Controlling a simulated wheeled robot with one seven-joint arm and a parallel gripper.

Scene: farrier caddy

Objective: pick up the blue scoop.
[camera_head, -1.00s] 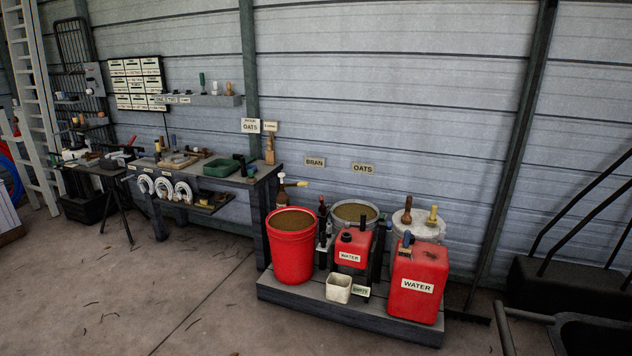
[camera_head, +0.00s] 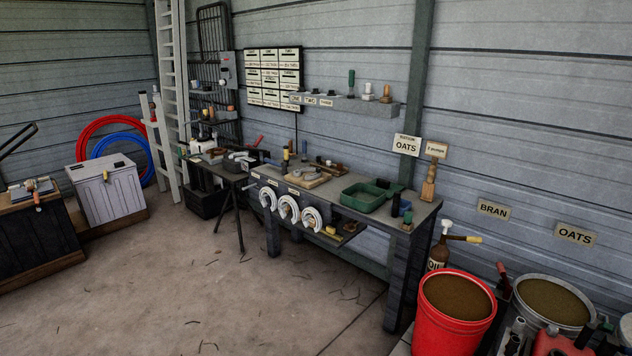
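I cannot pick out a blue scoop with certainty in the current view. A small dark bluish upright item (camera_head: 407,216) stands at the right front corner of the workbench (camera_head: 418,213), too small to identify. A red bucket (camera_head: 455,312) filled with brown grain stands at the lower right. Beside it is a grey metal bucket (camera_head: 553,302), also filled with brown grain. No scoop shows clearly in either bucket. My gripper is not in view.
A green tray (camera_head: 369,194) sits on the workbench, with horseshoes (camera_head: 289,209) hanging along its front. A tripod stand (camera_head: 240,217), a white-fronted chest (camera_head: 108,192) and red and blue hoses (camera_head: 113,124) are to the left. The concrete floor (camera_head: 200,275) in front is mostly clear.

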